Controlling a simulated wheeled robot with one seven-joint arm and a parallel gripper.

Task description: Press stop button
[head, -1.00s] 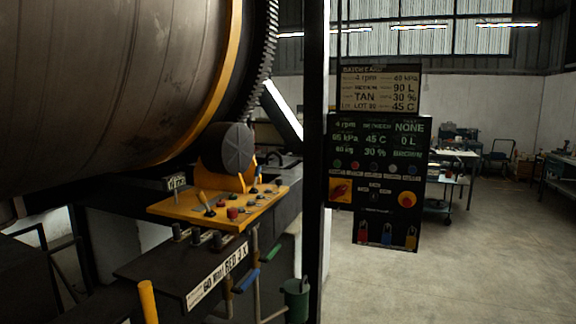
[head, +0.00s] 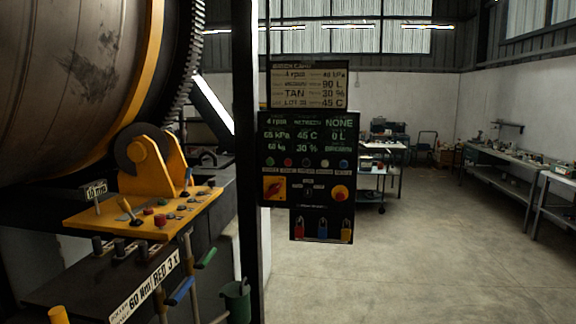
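A red round knob on a yellow disc (head: 340,193) sits lower right, and a red rotary switch on a yellow plate (head: 273,188) lower left. The small labels under the buttons are too small to read, so I cannot tell which is marked stop. My gripper is not in view.
A yellow console (head: 146,214) with levers and red buttons stands at the left, below a large drum (head: 75,75) with a toothed ring. The dark post (head: 246,150) stands between console and panel. Benches (head: 500,170) line the right wall. The concrete floor (head: 400,260) is open.

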